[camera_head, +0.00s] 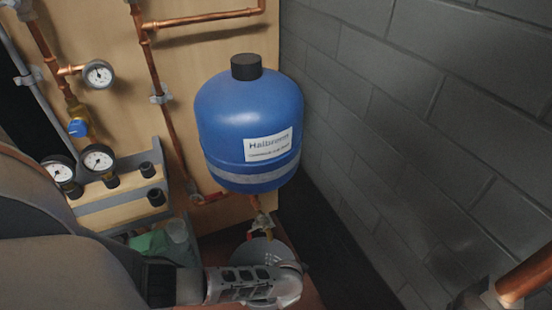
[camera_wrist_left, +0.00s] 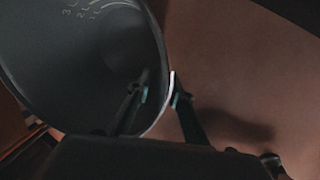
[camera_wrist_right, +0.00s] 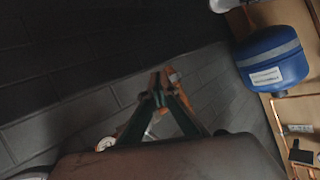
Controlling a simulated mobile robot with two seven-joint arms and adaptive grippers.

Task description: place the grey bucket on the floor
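The grey bucket (camera_head: 262,250) is below the blue tank and its small valve in the head view, partly hidden by my left gripper (camera_head: 285,287). In the left wrist view the open mouth of the bucket (camera_wrist_left: 90,50) fills the upper left, with volume marks inside.
The blue tank (camera_head: 250,125) hangs above the bucket. A grey block wall (camera_head: 430,130) stands at right. A wooden panel with copper pipes (camera_head: 160,90) and gauges (camera_head: 98,75) is at left. A copper pipe (camera_head: 525,278) crosses the lower right corner.

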